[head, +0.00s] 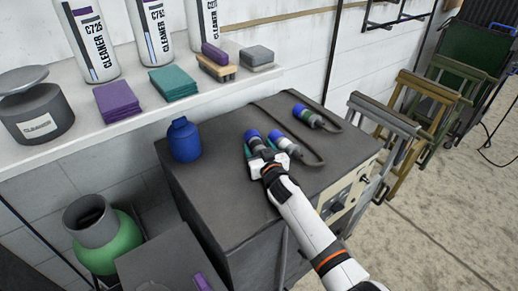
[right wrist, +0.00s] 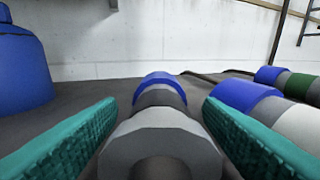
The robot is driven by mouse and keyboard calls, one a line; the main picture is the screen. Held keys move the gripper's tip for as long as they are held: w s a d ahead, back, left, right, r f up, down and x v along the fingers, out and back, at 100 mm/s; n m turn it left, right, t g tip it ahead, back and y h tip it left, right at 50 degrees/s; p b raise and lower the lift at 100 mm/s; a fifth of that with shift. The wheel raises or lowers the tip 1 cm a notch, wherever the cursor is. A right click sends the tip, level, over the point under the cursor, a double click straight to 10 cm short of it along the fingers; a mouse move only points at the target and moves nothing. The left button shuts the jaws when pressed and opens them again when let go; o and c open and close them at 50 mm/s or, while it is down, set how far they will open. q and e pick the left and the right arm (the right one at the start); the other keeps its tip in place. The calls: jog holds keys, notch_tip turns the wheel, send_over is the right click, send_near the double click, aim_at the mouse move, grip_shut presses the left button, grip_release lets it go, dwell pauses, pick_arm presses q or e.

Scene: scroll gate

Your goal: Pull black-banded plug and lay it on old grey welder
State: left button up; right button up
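The black-banded plug (head: 254,138) has a blue end, a dark band and a grey body. It lies on the dark grey top of the box-shaped welder (head: 222,185), which has a panel with knobs on its right side. My right gripper (head: 261,153) is over the plug with its teal fingers on either side. In the right wrist view the plug (right wrist: 160,110) is centred between the open fingers, with gaps beside its blue end. Whether its nearer grey part touches them I cannot tell. My left gripper is not in view.
A light-banded plug (head: 283,143) lies close to the right of the gripper, and a green-banded plug (head: 308,116) lies farther back, with dark cables. A blue bottle (head: 184,140) stands on the box's left. A shelf with cleaner bottles and sponges runs behind.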

jog(key=shift+o, duration=0.6)
jog(key=shift+f, duration=0.1)
jog(key=p+v, duration=0.1)
jog(key=v, duration=1.1)
jog(key=shift+f, duration=0.1)
